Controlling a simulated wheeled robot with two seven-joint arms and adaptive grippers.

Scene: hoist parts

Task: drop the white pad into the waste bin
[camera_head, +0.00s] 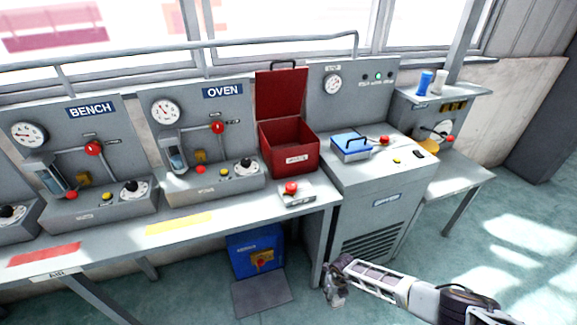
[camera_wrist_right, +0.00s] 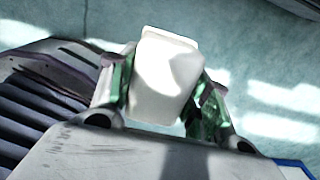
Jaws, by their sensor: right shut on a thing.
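My right gripper (camera_head: 335,292) is low in front of the grey cabinet in the head view, its arm coming in from the lower right. In the right wrist view, its two green-lined fingers (camera_wrist_right: 165,95) are shut on the white pad (camera_wrist_right: 168,75), a pale block with rounded corners. I cannot make out the pad in the head view. A red bin (camera_head: 289,152) with its lid raised stands on the bench, up and left of the gripper; its label is too small to read, so I cannot confirm it is the waste bin. My left gripper is out of view.
The grey bench (camera_head: 110,248) carries gauge panels and levers. A grey cabinet (camera_head: 375,215) with a blue-lidded top stands right of the bin. A blue box (camera_head: 250,252) sits under the bench. A side table (camera_head: 462,178) stands farther right. Open floor lies at the right.

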